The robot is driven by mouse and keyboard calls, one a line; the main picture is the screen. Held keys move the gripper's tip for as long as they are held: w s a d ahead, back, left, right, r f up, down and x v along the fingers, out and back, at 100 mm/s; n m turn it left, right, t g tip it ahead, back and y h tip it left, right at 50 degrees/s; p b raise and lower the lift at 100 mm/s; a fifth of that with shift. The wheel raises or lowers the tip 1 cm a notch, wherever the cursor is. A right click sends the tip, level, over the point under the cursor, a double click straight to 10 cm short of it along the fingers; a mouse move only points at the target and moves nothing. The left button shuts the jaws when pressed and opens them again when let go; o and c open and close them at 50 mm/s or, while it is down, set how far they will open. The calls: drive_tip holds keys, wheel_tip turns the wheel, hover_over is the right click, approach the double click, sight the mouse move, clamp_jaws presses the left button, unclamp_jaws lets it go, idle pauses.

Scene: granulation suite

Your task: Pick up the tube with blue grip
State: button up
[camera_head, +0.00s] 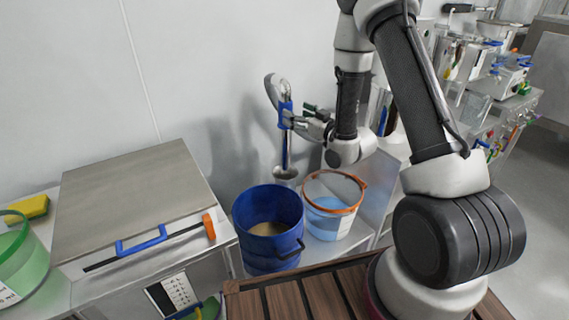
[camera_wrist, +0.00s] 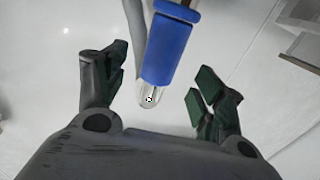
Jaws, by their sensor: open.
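The tube with the blue grip (camera_head: 286,116) is a metal suction tube. It stands upright by the wall above the blue bucket, with a grey hose curving from its top and a wide metal foot at its lower end. In the wrist view its blue grip (camera_wrist: 168,48) fills the upper middle, between the two dark green fingers in the picture. My gripper (camera_head: 303,116) is open and comes at the grip from the right. In the wrist view my gripper (camera_wrist: 150,72) shows a gap on both sides of the tube. I cannot tell whether the fingertips are past the grip.
The blue bucket (camera_head: 254,200) with tan contents stands below the tube. A white bucket (camera_head: 326,229) with an orange rim and blue contents is beside it. Wooden slats (camera_head: 300,298) lie in front.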

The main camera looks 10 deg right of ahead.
drive_tip(key=x, duration=0.6)
drive_tip(key=shift+w+a+f, duration=0.15)
drive_tip(key=shift+w+f, duration=0.05)
drive_tip(key=shift+w, duration=0.05)
clamp_jaws()
